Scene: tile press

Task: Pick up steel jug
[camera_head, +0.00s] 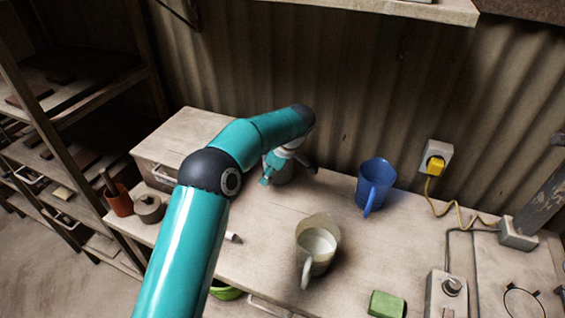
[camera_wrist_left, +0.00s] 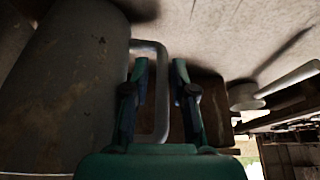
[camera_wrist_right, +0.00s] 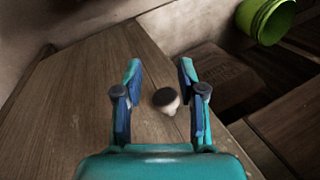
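The steel jug (camera_wrist_left: 70,90) fills the left of the left wrist view as a large dull grey, scuffed body. Its squared loop handle (camera_wrist_left: 160,95) stands out toward my left gripper (camera_wrist_left: 158,68). The two fingers are apart, with part of the handle between them; I cannot tell if either touches it. In the head view my left arm reaches over the bench, and its gripper (camera_head: 268,178) is beside a grey shape at the back, largely hidden. My right gripper (camera_wrist_right: 158,70) is open and empty above brown wooden boards in the right wrist view.
A pale jug (camera_head: 305,268) stands in front and a blue jug (camera_head: 375,187) to the right. A green block (camera_head: 386,304), a yellow plug with cable (camera_head: 435,166) and a wooden box (camera_head: 170,150) are also around. A green bucket (camera_wrist_right: 265,20) shows in the right wrist view.

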